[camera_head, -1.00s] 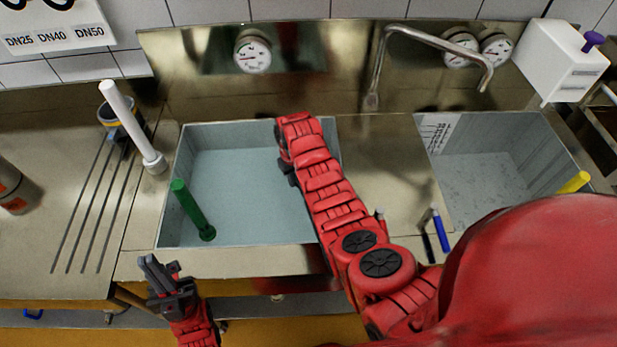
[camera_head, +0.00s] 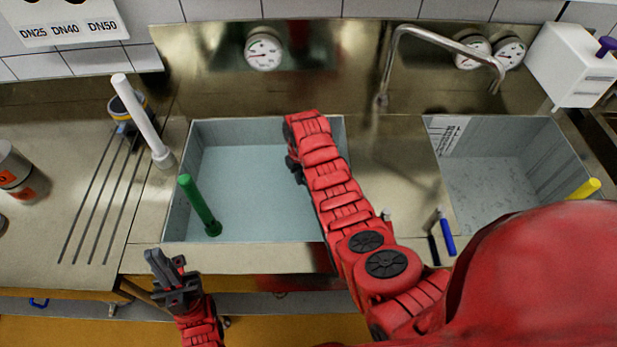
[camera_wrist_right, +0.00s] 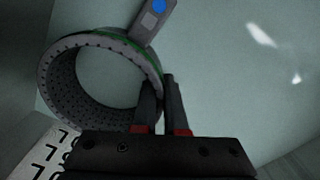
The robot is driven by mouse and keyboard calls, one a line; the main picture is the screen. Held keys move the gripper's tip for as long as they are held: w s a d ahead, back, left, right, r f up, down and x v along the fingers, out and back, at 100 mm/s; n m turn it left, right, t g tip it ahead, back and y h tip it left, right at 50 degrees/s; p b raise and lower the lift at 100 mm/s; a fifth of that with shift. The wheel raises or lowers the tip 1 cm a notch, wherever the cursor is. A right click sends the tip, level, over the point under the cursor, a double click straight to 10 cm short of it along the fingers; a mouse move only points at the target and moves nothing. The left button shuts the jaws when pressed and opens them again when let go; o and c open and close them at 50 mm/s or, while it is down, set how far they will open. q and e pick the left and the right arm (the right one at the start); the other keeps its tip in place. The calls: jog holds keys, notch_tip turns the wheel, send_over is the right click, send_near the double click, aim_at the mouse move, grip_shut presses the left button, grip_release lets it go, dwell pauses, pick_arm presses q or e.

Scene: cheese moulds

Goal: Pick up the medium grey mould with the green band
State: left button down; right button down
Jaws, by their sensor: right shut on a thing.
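The grey mould (camera_wrist_right: 62,86) is a perforated ring with a green band, seen in the right wrist view. It lies tilted in the picture, its open end towards the camera. My right gripper (camera_wrist_right: 160,85) is shut on its wall at the right, one finger inside the ring and one outside. A grey tab with a blue dot (camera_wrist_right: 157,7) shows beside the mould's top edge. In the head view my right arm reaches into the left basin and hides the mould and that gripper. My left gripper (camera_head: 166,262) is before the basin's front edge, and its opening is unclear.
The left basin (camera_head: 250,135) holds pale liquid and a green rod (camera_head: 200,206). A white rod (camera_head: 142,122) stands left of it. A tap (camera_head: 445,38) rises behind the counter between the basins. The right basin (camera_head: 490,180) has a yellow-ended rod (camera_head: 584,189) at its edge.

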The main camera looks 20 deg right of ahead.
jog(key=shift+r, duration=0.15)
notch_tip(320, 180, up, 4)
jog(key=shift+w+b, duration=0.15)
jog(key=shift+b, duration=0.75)
notch_tip(320, 180, up, 6)
jog(key=p, duration=0.3)
